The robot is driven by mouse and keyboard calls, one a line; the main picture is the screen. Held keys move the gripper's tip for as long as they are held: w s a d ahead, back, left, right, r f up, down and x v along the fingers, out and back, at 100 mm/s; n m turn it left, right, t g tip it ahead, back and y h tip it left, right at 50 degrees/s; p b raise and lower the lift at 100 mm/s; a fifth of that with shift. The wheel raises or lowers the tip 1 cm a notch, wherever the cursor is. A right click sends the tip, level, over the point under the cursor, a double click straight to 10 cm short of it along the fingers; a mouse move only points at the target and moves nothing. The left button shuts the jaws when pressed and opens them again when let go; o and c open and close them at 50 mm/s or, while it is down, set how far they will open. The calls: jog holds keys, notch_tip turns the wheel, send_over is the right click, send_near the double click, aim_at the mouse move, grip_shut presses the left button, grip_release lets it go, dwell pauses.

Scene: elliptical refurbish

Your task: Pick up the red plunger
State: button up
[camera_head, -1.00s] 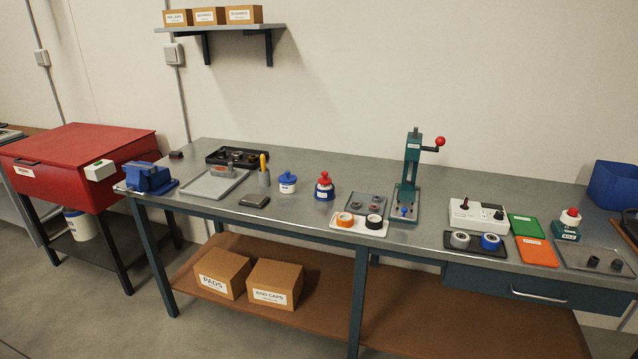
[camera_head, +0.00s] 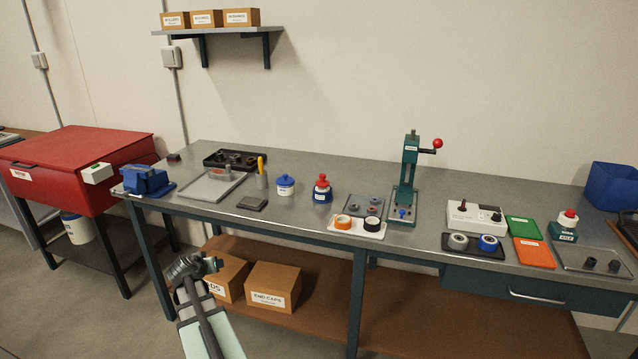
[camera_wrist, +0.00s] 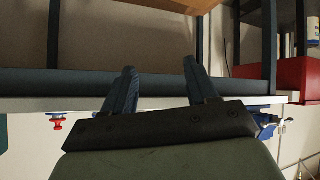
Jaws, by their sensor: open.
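The red plunger (camera_head: 322,181) tops a small blue-and-white pot standing upright on the grey bench, right of a blue-lidded white jar (camera_head: 285,185). The wrist view appears upside down; there the red plunger (camera_wrist: 58,125) shows small at the left, below the bench edge line. My gripper (camera_head: 208,265) is in front of the bench, below its top and left of the plunger, well apart from it. In the wrist view my gripper (camera_wrist: 158,70) has its two fingers spread, with nothing between them.
The bench front edge (camera_head: 280,222) lies between my gripper and the pot. A white tray with tape rolls (camera_head: 338,230) and a green press (camera_head: 405,185) stand right of the pot. A dark flat block (camera_head: 252,203) lies to the left. Cardboard boxes (camera_head: 272,285) sit on the lower shelf.

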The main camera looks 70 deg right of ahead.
jog(key=s+d+r+m+h, duration=0.1)
jog(key=s+d+r, duration=0.2)
jog(key=s+d, duration=0.1)
jog(key=s+d+r+m+g+h, duration=0.1)
jog(key=s+d+r, duration=0.2)
jog(key=d, duration=0.3)
jog(key=s+d+r+m+h, duration=0.1)
jog(key=s+d+r, duration=0.2)
jog(key=d, duration=0.3)
jog(key=shift+s+r, duration=0.15)
jog(key=shift+s, duration=0.7)
jog(key=m+g+h, duration=0.2)
jog(key=m+h, duration=0.1)
send_near(322, 179)
jog(key=d, duration=0.3)
jog(key=d+f, duration=0.1)
jog(key=d, duration=0.5)
jog(key=shift+w+d+f, duration=0.1)
jog(key=shift+f, duration=0.2)
